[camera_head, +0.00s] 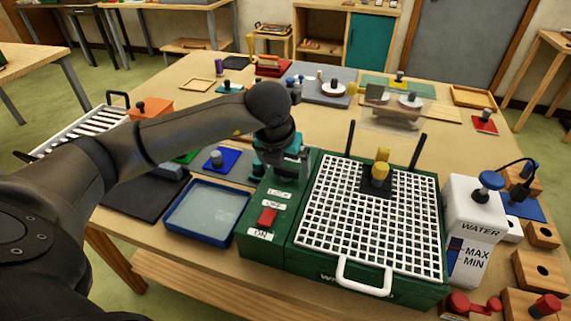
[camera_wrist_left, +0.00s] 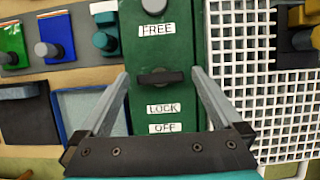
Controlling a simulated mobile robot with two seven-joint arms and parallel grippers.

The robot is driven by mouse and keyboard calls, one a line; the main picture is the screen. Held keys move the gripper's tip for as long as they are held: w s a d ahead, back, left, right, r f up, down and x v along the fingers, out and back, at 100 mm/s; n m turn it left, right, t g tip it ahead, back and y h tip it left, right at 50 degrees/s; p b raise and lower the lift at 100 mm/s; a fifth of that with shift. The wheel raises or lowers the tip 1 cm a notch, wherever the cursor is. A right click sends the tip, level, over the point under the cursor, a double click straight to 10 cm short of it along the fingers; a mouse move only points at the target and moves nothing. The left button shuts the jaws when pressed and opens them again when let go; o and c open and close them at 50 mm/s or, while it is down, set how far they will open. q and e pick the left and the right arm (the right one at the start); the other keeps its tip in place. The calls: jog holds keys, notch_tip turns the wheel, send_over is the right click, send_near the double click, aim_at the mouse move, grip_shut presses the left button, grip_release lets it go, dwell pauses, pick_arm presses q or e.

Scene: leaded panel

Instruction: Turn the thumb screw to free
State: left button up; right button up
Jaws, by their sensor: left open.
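The thumb screw (camera_wrist_left: 160,77) is a dark bar on a round base, on the green panel (camera_wrist_left: 186,45) of the grid-topped machine. In the left wrist view its bar lies crosswise between the FREE label (camera_wrist_left: 156,29) and the LOCK label (camera_wrist_left: 163,109). My left gripper (camera_head: 291,168) is open above the panel. In the wrist view its fingers stand either side of the screw, with gaps, not touching it as far as I can see. In the head view the gripper and arm hide the screw and the FREE label. My right gripper is not in view.
A red switch (camera_head: 267,217) sits between OFF and ON. The white grid (camera_head: 370,225) with its front handle fills the machine's right side. A blue-rimmed tray (camera_head: 205,212) stands left, a WATER bottle (camera_head: 470,235) right. A grey knob (camera_wrist_left: 153,5) sits beyond FREE.

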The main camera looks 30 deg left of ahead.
pick_arm(q)
jog(key=c, duration=1.3)
jog(key=shift+a+f+m+h+b, duration=0.15)
jog(key=shift+m+h+b, duration=0.55)
jog(key=shift+m+b, duration=0.95)
jog(key=m+h+b, duration=0.1)
jog(key=m, duration=0.2)
jog(key=shift+a+m+b, duration=0.1)
jog(key=shift+m+b, duration=0.2)
jog(key=shift+m, duration=0.05)
jog(key=m+h, duration=0.1)
jog(key=m, duration=0.1)
jog(key=m+g, duration=0.1)
jog(key=m, duration=0.1)
jog(key=shift+w+r+m+h+b, duration=0.2)
jog(key=shift+m+h+b, duration=0.1)
jog(key=shift+h, duration=0.1)
jog(key=m+g, duration=0.1)
jog(key=m, duration=0.2)
jog(key=m+g+h, duration=0.1)
jog(key=m, duration=0.2)
jog(key=shift+a, duration=0.15)
jog(key=shift+m, duration=0.3)
jog(key=o, duration=1.3)
jog(key=p+v, duration=0.1)
jog(key=v, duration=1.4)
jog(key=shift+w+p, duration=0.15)
jog(key=shift+p, duration=0.2)
